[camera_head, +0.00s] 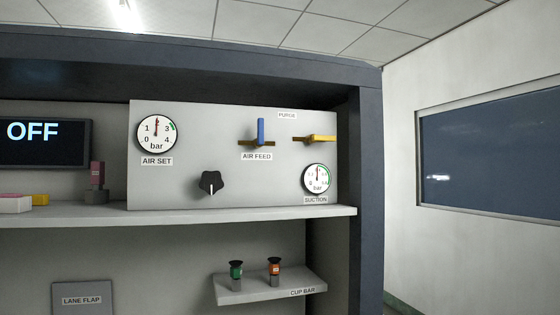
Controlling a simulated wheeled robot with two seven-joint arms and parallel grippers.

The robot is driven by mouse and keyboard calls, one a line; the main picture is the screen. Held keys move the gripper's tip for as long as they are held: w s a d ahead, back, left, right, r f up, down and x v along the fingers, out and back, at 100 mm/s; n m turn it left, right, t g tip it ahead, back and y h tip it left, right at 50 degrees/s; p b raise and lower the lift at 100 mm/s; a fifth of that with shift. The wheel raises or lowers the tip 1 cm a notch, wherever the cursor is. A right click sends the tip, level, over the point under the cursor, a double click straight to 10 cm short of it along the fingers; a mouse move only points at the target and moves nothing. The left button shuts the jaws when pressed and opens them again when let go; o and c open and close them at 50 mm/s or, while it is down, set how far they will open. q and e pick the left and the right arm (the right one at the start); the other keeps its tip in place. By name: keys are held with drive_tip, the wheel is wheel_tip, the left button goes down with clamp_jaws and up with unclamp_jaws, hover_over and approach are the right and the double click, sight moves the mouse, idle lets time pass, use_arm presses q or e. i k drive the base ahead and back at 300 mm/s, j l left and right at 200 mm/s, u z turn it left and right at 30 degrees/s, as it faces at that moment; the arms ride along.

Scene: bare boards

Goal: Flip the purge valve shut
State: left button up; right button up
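The purge valve has a yellow lever (322,138) that lies flat, pointing sideways, on the right part of the grey panel (240,180). A dark stem shows at its left end. The PURGE label (287,115) is above and to its left. The air feed valve has a blue lever (261,132) that stands upright, above the AIR FEED label (257,156). Neither of my grippers is in view.
The panel also bears an AIR SET gauge (157,133), a black knob (211,184) and a SUCTION gauge (317,178) just below the yellow lever. A shelf (250,217) runs beneath. A cup bar (270,289) holds a green and an orange cup. A dark post (371,180) stands right.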

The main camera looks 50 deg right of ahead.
sight(312, 138)
drive_tip(key=z, duration=1.75)
